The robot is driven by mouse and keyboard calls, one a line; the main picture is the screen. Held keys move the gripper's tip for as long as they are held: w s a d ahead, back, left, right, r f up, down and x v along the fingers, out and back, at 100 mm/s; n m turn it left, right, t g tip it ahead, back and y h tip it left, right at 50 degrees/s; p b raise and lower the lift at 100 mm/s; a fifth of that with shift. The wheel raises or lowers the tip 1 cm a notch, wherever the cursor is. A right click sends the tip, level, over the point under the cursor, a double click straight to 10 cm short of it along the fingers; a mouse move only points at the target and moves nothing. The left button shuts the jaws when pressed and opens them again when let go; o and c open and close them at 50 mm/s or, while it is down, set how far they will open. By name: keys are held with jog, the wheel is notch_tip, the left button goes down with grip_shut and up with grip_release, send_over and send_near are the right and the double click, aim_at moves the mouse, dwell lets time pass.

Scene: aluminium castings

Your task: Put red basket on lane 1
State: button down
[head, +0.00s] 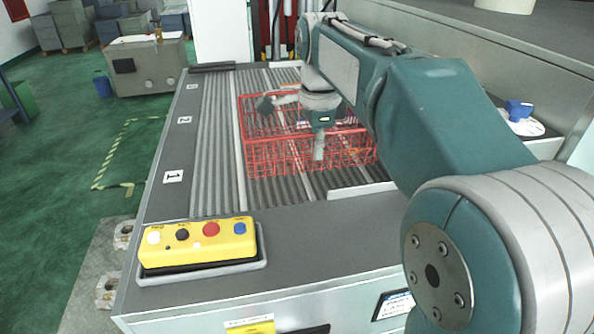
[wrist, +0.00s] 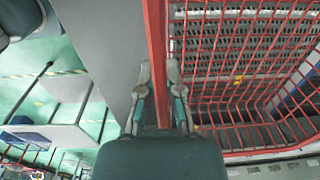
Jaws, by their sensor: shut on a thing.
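The red wire basket (head: 275,158) is over the ribbed conveyor table, right of its middle, in the head view. It looks level; I cannot tell whether it rests on the surface or hangs just above it. My gripper (head: 319,150) reaches down at the basket from the right. In the wrist view the fingers of my gripper (wrist: 160,85) close on both sides of the red rim bar (wrist: 156,35), with the basket mesh to the right. The lane 1 label (head: 173,176) is on the table's left edge, nearest me. My arm hides part of the basket's right side.
Labels for lane 2 (head: 184,120) and lane 3 (head: 193,87) lie farther back. A yellow button box (head: 198,243) stands at the table's front left corner. The ribbed strip (head: 213,150) left of the basket is clear. A blue item (head: 518,109) lies on the right.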

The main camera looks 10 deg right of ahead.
jog(key=w+f, duration=0.1)
jog(key=w+a+f, duration=0.1)
jog(key=w+f, duration=0.1)
jog(key=w+a+f, duration=0.1)
jog(key=f, duration=0.1)
jog(key=shift+w+a+f, duration=0.1)
jog(key=shift+w+f, duration=0.1)
jog(key=shift+w, duration=0.2)
jog(key=shift+w+a+f, duration=0.1)
jog(key=shift+w+f, duration=0.1)
jog(key=shift+f, duration=0.8)
jog(key=shift+w+a+f, duration=0.1)
jog(key=shift+w+f, duration=0.1)
jog(key=shift+f, duration=0.8)
jog(key=shift+f, duration=0.1)
jog(key=c, duration=0.8)
grip_release()
